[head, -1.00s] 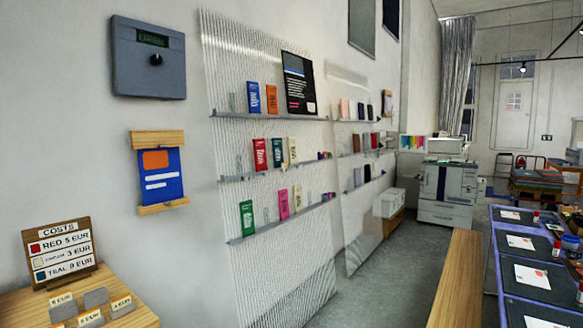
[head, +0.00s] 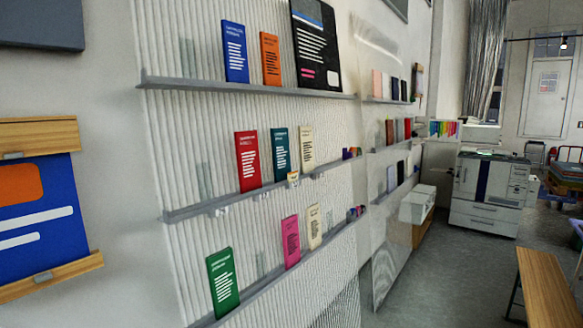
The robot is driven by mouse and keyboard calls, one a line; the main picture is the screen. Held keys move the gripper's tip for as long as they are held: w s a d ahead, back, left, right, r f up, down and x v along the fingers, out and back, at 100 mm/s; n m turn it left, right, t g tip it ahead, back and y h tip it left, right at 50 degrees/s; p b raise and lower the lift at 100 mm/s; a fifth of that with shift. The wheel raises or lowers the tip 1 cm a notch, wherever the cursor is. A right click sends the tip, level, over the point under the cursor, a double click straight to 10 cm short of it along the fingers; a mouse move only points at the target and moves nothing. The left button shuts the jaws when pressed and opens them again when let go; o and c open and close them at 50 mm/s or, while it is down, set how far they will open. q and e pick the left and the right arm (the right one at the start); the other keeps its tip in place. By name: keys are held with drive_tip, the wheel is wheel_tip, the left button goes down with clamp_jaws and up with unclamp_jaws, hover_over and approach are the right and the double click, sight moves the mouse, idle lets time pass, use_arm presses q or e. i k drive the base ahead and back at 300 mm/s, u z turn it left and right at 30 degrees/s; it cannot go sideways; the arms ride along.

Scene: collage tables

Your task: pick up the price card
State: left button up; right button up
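Neither of my grippers shows in the head view. A small cream card (head: 293,179) sits at the front edge of the middle wall shelf (head: 235,199), below the teal booklet (head: 280,152). Its marks are too small to read, so I cannot tell if it is the price card. A few small pale tags or clips (head: 221,211) also show along that shelf edge. The wooden table with the costs sign and small price cards is out of view now.
The ribbed wall panel carries shelves with red (head: 248,161), green (head: 223,283) and pink (head: 291,241) booklets. A blue poster (head: 40,235) hangs at the left. A printer (head: 487,195) stands farther back. A wooden bench (head: 546,290) is at lower right; grey floor lies between.

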sight(293, 177)
drive_tip(key=i, duration=1.25)
drive_tip(key=u, duration=1.15)
